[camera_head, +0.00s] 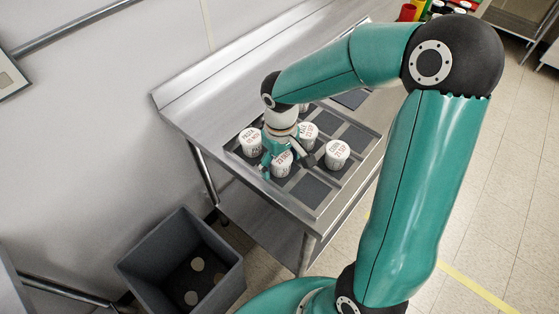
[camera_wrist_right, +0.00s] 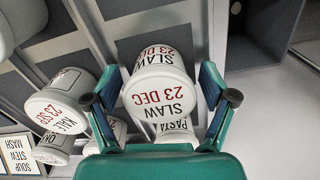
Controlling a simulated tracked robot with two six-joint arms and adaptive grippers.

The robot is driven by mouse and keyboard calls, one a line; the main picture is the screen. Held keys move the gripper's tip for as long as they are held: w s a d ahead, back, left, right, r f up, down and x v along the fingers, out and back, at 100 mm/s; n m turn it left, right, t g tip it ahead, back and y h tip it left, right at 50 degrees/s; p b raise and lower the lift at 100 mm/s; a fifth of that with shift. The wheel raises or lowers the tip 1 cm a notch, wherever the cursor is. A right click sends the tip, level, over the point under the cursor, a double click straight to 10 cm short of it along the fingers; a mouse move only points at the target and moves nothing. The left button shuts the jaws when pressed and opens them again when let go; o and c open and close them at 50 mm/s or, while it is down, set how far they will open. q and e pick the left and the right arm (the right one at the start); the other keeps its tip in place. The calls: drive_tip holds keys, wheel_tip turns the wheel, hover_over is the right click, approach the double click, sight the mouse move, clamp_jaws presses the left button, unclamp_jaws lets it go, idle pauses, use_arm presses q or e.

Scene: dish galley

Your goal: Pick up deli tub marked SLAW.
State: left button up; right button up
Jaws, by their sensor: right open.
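The SLAW tub (camera_wrist_right: 158,85) is white with a lid marked SLAW 23 DEC, and fills the middle of the right wrist view. My right gripper (camera_wrist_right: 160,98) is open, with one finger on each side of the tub. I cannot tell whether the fingers touch it. In the head view my right gripper (camera_head: 287,165) reaches down over the tray, and the tub between its fingers (camera_head: 281,168) is partly covered. My left gripper is not in view.
A divided grey tray (camera_head: 318,205) on the steel counter (camera_head: 210,105) holds more white tubs close by. The KALE tub (camera_wrist_right: 62,100) and PASTA tub (camera_wrist_right: 175,132) are neighbours. A grey bin (camera_head: 150,262) with pale discs stands on the floor. A menu card (camera_wrist_right: 17,158) lies at left.

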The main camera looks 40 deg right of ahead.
drive_tip(key=shift+f, duration=0.1)
drive_tip(key=shift+c, duration=0.4)
drive_tip(key=c, duration=1.2)
drive_tip(key=shift+o, duration=0.2)
